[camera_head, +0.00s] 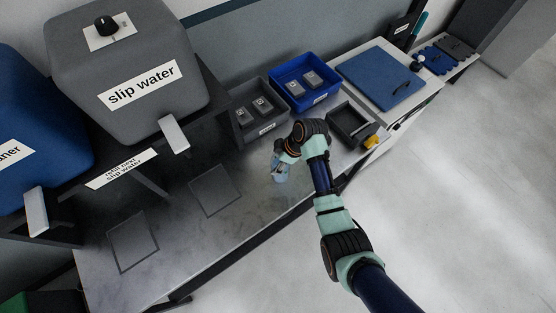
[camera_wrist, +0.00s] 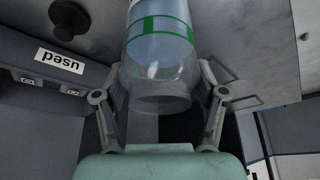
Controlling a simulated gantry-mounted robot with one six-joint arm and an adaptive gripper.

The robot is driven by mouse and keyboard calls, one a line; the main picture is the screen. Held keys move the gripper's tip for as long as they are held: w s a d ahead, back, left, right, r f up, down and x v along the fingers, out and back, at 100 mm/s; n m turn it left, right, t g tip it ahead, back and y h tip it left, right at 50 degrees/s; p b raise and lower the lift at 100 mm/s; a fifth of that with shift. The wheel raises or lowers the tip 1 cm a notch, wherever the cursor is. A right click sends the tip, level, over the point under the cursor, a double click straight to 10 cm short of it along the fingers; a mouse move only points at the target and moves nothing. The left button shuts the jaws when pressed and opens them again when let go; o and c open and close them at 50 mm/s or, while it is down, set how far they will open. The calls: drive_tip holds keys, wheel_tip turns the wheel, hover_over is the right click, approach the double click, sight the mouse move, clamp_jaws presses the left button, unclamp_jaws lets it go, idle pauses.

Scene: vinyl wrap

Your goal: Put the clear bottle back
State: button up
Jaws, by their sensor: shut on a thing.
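The clear bottle (camera_wrist: 160,50) has a green band and pale bluish contents. In the wrist view it sits between the two fingers of my gripper (camera_wrist: 160,88), one on each side, and the gripper is shut on it. In the head view the bottle (camera_head: 281,175) is small and partly hidden by my gripper (camera_head: 279,163), over the grey worktop (camera_head: 255,215). I cannot tell whether its base touches the worktop. Two dark-outlined squares lie on the worktop to the left, one nearer the bottle (camera_head: 215,212) and one farther left (camera_head: 133,268).
A grey "slip water" tank (camera_head: 130,115) and a blue tank (camera_head: 35,115) stand on a raised shelf at left. A grey bin (camera_head: 238,137), a blue bin (camera_head: 300,105) and a black tray (camera_head: 352,138) stand behind and right. The worktop front is clear.

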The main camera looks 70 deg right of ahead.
drive_tip(key=o, duration=1.8)
drive_tip(key=p+v, duration=0.2)
drive_tip(key=v, duration=1)
drive_tip(key=shift+r, duration=0.1)
